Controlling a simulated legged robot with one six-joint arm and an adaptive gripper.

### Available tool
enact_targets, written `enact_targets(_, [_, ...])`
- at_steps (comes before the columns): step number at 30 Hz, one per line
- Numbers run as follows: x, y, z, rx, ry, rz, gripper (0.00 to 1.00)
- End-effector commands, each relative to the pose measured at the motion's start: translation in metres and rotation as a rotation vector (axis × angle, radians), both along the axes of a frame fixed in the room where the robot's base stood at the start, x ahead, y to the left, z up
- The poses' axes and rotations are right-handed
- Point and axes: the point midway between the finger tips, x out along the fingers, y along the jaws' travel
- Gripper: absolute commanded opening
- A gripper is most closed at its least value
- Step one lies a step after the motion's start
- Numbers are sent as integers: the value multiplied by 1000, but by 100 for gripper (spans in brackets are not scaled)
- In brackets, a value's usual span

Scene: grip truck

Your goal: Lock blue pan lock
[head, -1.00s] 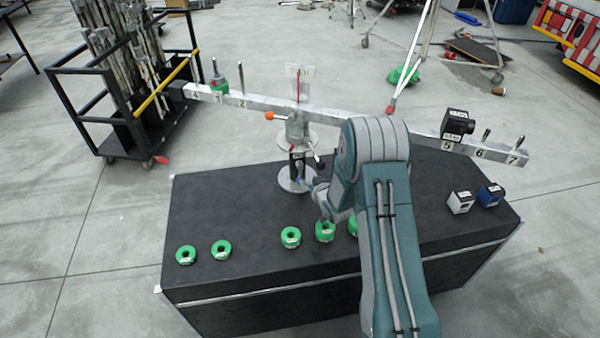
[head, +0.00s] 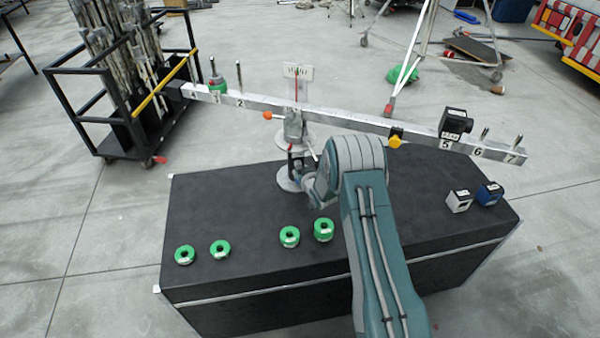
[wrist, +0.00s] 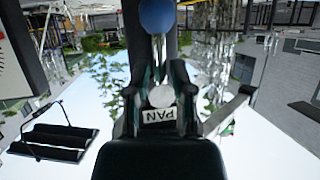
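The blue pan lock knob (wrist: 157,15) shows at the top of the wrist view, on a thin metal stem above a white PAN label (wrist: 160,115). My gripper (wrist: 160,78) has its dark fingers on either side of the stem, with a gap between them. The knob is beyond the fingertips; I cannot tell whether a finger touches the stem. In the head view my gripper (head: 309,189) is at the base of the metal mount (head: 294,128), low over the black box. The blue knob cannot be made out there.
A long numbered beam (head: 350,122) crosses above the black box (head: 235,195). An orange knob (head: 267,115) and a yellow knob (head: 395,141) show along it. Several green rings (head: 290,237) lie at the box's front. Two small blocks (head: 459,201) stand at the right.

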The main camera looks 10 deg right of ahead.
Motion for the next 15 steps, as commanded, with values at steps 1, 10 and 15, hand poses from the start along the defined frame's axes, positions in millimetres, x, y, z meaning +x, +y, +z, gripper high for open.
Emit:
enact_targets(1, [0, 0, 0, 0, 0, 0, 0])
enact_targets(10, [0, 0, 0, 5, 0, 0, 0])
enact_targets(15, [0, 1, 0, 42, -1, 0, 0])
